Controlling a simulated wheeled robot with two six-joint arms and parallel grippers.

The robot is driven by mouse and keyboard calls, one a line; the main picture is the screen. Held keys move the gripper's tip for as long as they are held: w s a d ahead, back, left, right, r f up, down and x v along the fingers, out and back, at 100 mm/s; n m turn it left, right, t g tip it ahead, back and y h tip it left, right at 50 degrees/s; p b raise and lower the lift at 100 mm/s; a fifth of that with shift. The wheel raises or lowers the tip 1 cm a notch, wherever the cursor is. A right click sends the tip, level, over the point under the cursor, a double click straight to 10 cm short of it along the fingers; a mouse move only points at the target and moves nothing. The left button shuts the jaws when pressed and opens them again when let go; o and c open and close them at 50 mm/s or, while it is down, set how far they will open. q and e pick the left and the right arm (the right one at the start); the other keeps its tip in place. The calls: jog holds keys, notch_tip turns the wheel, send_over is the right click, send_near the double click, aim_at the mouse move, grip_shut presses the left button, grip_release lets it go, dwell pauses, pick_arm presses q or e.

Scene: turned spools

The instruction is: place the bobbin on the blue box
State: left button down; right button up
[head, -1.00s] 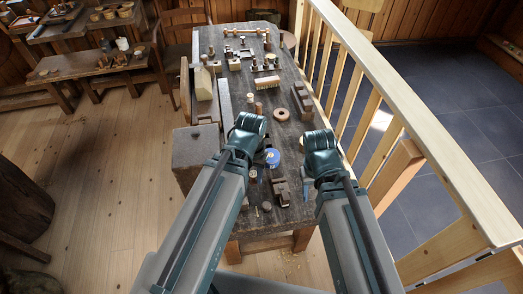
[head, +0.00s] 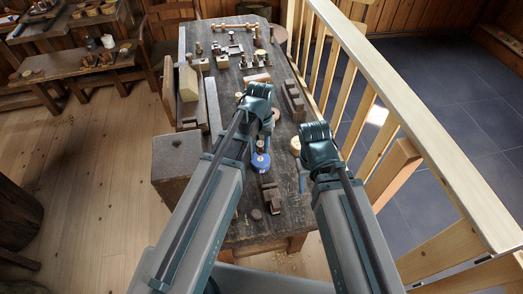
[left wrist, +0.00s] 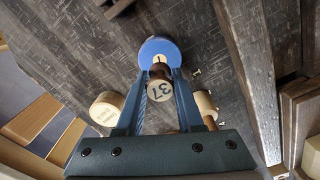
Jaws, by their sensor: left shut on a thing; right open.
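The bobbin (left wrist: 159,89), with a pale round end marked 37 and a brown body, is between the fingers of my left gripper (left wrist: 160,76) in the left wrist view. My left gripper is shut on it. The round blue box (left wrist: 158,48) lies just beyond the bobbin, which overlaps its edge in the picture. In the head view the blue box (head: 260,162) is on the bench below my left wrist, with the bobbin (head: 260,146) in front of its far part. I cannot tell whether they touch. My right gripper (head: 303,182) is open and empty over the bench's right side.
The dark bench (head: 240,218) holds a brown block (head: 271,197), a yellow round piece (head: 295,146) and a long notched block (head: 293,100). In the left wrist view, a pale labelled round piece (left wrist: 106,108) is left of the fingers. A wooden railing (head: 400,120) runs along the right.

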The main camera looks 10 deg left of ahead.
aim_at(260, 151)
pick_arm(q)
jog(key=shift+s+f, duration=0.1)
jog(key=shift+f, duration=0.05)
notch_tip(260, 151, down, 3)
jog(key=b, duration=0.3)
jog(key=shift+f, duration=0.1)
pick_arm(e)
notch_tip(260, 151, down, 3)
jog(key=shift+a+f, duration=0.1)
jog(key=shift+f, duration=0.1)
pick_arm(q)
jog(key=shift+b, duration=0.3)
pick_arm(e)
jog(key=shift+f, duration=0.1)
pick_arm(q)
jog(key=shift+f, duration=0.25)
pick_arm(e)
jog(key=shift+f, duration=0.15)
pick_arm(q)
jog(key=c, duration=0.5)
grip_release()
jog(key=shift+r, duration=0.15)
jog(key=shift+c, duration=0.2)
